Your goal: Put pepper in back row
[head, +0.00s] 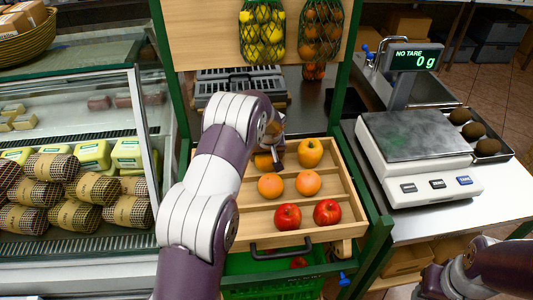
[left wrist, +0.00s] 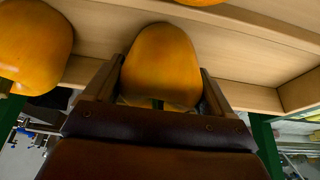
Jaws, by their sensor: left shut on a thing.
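A yellow-orange pepper (left wrist: 160,65) sits between the fingers of my left gripper (left wrist: 162,80), which is shut on it. In the head view this held pepper (head: 263,161) is mostly hidden by my arm, at the back left of the sloped wooden tray (head: 345,180). Whether it touches the tray floor I cannot tell. A second yellow-orange pepper (head: 310,152) lies in the back row to its right; it also shows at the left in the left wrist view (left wrist: 35,45). My right arm shows at the lower right, but its gripper does not.
Two oranges (head: 270,185) (head: 308,183) lie in the middle row and two red fruits (head: 288,217) (head: 327,212) in the front row. A green post (head: 177,90) stands left. Nets of lemons (head: 262,35) and oranges (head: 320,30) hang behind. A scale (head: 415,140) stands right.

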